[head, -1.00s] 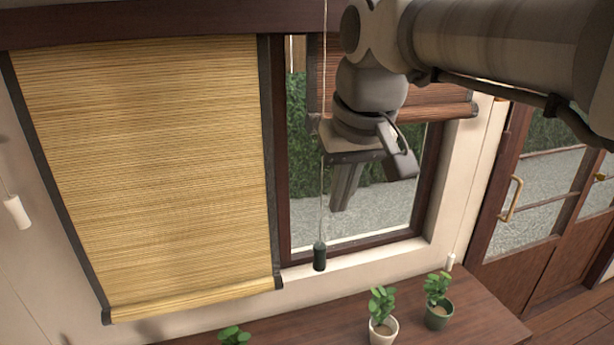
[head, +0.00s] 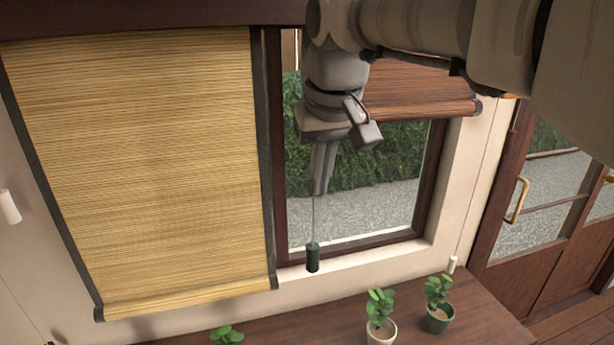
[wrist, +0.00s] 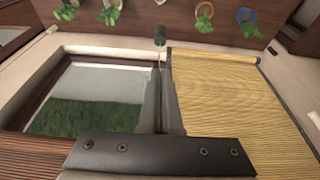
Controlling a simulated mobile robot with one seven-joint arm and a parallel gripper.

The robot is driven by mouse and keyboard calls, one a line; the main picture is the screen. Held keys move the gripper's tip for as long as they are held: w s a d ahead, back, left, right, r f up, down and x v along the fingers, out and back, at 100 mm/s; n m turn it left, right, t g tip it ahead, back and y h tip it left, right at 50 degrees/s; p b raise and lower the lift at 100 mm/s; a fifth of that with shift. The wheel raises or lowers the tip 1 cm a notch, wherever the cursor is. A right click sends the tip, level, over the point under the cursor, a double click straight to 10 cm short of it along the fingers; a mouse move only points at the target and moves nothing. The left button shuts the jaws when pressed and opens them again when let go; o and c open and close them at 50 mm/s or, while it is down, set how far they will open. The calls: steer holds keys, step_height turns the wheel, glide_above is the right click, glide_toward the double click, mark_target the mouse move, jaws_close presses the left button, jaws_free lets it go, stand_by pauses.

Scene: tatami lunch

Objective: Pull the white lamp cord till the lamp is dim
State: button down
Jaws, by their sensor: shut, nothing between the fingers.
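A white cylindrical pull (head: 9,206) hangs on a thin cord at the far left, beside the straw blind. A smaller white pull (head: 452,264) hangs on a cord right of the window; I cannot tell which belongs to the lamp. No lamp shows. My gripper (head: 319,192) is shut and empty, pointing down in front of the window, far from both white pulls. A dark green pull (head: 313,257) hangs just below its fingertips; its cord passes at or behind the fingers. In the wrist view this dark pull (wrist: 160,34) sits just beyond the fingertips (wrist: 162,72).
A lowered straw blind (head: 145,170) stands left of my gripper. A brown raised blind (head: 420,92) is behind it on the right. Potted plants (head: 381,318) stand on the wooden surface (head: 280,325) below. A glazed door (head: 530,200) is at the right.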

glide_toward(315, 250)
steer(key=w+f, duration=0.2)
steer(key=f, duration=0.1)
steer(key=w+a+f, duration=0.1)
steer(key=f, duration=0.1)
steer(key=shift+p, duration=0.3)
steer(key=shift+f, duration=0.6)
steer(key=shift+f, duration=0.1)
steer(key=shift+f+b, duration=1.5)
steer(key=shift+f, duration=0.5)
